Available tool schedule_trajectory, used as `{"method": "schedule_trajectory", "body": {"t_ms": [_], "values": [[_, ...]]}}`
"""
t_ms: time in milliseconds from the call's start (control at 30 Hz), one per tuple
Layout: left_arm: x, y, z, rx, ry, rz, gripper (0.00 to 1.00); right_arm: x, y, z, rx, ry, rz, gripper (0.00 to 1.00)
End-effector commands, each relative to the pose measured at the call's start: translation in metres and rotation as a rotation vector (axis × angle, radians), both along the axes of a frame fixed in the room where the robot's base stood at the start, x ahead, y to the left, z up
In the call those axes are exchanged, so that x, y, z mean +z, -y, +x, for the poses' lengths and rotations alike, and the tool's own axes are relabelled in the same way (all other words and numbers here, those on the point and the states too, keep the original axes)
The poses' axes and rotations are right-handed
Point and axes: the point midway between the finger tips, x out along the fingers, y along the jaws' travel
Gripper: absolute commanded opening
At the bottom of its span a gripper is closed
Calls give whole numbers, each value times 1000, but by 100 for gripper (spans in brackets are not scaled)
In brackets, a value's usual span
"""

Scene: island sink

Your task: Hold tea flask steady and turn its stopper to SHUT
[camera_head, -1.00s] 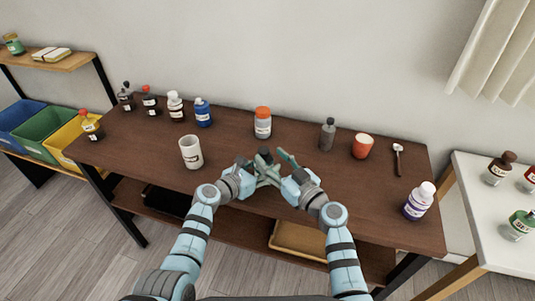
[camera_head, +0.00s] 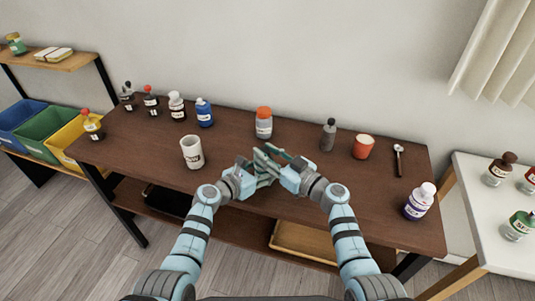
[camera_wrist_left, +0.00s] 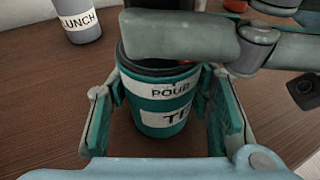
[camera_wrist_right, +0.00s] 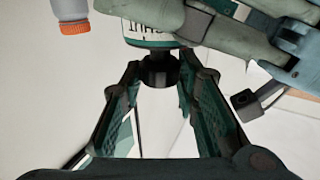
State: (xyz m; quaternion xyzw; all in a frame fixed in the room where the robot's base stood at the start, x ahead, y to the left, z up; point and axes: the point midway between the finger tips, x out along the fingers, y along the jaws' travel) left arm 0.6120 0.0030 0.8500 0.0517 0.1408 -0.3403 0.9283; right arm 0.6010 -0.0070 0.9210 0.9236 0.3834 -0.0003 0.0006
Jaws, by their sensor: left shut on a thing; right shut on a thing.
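The tea flask (camera_wrist_left: 160,108) is teal with white bands; POUR and part of a second word show in the left wrist view. My left gripper (camera_head: 243,174) is shut around its body. In the right wrist view the flask (camera_wrist_right: 150,40) appears upside down, with SHUT on its band and a black stopper (camera_wrist_right: 158,72) between my right fingers. My right gripper (camera_head: 266,156) is shut on the stopper, its fingers lying across the flask's top. In the head view the grippers hide most of the flask and the stopper. The stopper's exact setting cannot be told.
The table (camera_head: 225,140) around the flask is clear.

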Motion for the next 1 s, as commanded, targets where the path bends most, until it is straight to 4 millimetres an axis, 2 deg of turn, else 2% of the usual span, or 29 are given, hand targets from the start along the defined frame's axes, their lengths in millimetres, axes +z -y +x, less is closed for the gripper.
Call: {"method": "schedule_trajectory", "body": {"t_ms": [133,400,433,533,867,1000], "values": [[1,2,-1,-5,1,-2,15,0,2,1,90,-1,-2,1],[1,2,0,-4,1,-2,15,0,2,0,100,0,0,1],[1,2,0,-4,1,-2,15,0,2,0,100,0,0,33],[1,1,0,-3,1,-2,15,0,2,1,100,0,0,49],[1,1,0,-2,2,-1,15,0,4,0,99,2,1,50],[1,1,0,-2,1,0,15,-1,19,-13,97,3,-1,50]]}}
